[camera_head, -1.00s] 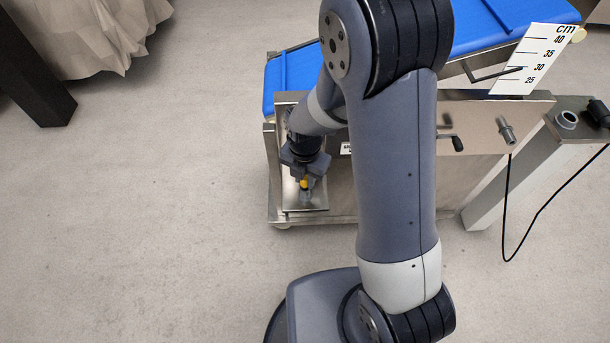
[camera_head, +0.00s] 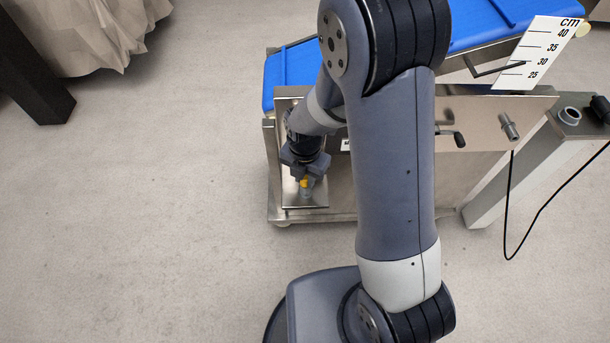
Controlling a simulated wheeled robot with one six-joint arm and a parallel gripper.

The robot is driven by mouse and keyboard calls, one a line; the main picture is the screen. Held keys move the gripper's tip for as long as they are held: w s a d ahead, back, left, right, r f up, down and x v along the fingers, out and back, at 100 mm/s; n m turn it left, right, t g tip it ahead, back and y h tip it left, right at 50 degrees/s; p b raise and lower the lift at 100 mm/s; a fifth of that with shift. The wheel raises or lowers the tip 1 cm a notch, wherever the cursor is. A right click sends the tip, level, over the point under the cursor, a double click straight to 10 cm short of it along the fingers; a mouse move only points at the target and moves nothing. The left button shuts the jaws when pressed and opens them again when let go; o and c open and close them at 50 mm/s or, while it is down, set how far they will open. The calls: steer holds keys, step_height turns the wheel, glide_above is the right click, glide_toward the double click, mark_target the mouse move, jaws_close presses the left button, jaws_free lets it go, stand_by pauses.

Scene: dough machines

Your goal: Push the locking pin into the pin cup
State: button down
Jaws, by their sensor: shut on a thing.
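My gripper (camera_head: 304,175) points down at the lower left corner of the machine. It is shut on the locking pin (camera_head: 304,182), of which a small yellow part shows between and below the fingers. A grey cup-like piece (camera_head: 306,193), which looks like the pin cup, stands on the small metal plate (camera_head: 317,206) right under the yellow part. The pin is upright or nearly so, in line with the cup. I cannot tell how deep the pin sits in the cup, because the parts are small and the gripper covers the top.
The steel machine (camera_head: 490,115) has a blue belt (camera_head: 291,70) above my gripper and a centimetre scale (camera_head: 540,52) at the right. A crank handle (camera_head: 458,138) and a peg (camera_head: 508,127) stick out in front. A black cable (camera_head: 540,215) hangs right.

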steer(key=c, duration=0.9)
jaws_free()
steer(key=shift+r, duration=0.25)
steer(key=shift+r+p, duration=1.6)
steer(key=shift+r, duration=0.25)
steer(key=shift+r, duration=0.2)
step_height(320, 180, up, 11)
steer(key=shift+f+p, duration=0.1)
steer(key=shift+p, duration=0.6)
